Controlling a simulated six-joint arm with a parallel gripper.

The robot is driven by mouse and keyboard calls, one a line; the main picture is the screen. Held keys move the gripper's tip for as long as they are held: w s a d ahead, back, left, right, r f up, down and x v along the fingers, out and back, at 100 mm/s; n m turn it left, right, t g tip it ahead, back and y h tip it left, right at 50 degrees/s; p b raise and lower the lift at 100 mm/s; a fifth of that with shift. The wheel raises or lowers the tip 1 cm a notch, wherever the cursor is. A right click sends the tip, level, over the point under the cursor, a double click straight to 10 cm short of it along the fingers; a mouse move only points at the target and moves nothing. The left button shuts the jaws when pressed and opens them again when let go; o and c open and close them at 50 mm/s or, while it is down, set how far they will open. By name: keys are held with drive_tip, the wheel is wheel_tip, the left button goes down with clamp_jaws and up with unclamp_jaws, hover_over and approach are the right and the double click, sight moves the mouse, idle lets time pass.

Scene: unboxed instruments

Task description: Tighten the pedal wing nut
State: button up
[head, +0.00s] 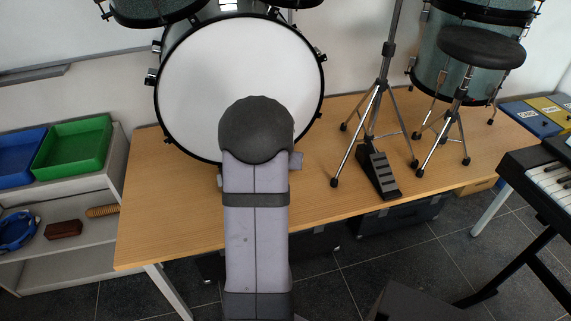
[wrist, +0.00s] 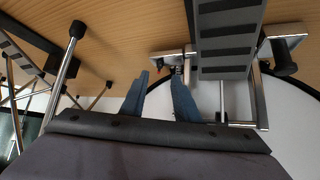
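The bass drum pedal shows in the wrist view by its dark ribbed footboard (wrist: 226,40), with bright metal side plates (wrist: 286,35) and an upright post beside it. A small ribbed metal part (wrist: 177,70) sits at the pedal's left side; I cannot tell whether it is the wing nut. My gripper (wrist: 158,75) is open, its two blue fingers apart with nothing seen between them. The right fingertip is close to that part; contact is unclear. In the head view my own arm hides the pedal and gripper in front of the bass drum (head: 240,65).
The wooden table (head: 160,215) carries the drum kit. A stand with a black pedal (head: 378,172) and a black stool (head: 480,48) are to the right; chrome stand legs (wrist: 62,75) show left in the wrist view. The table's front left is clear.

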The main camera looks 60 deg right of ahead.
drive_tip(key=shift+b+x, duration=0.65)
drive_tip(key=shift+x, duration=3.05)
drive_tip(key=shift+r, duration=0.1)
clamp_jaws()
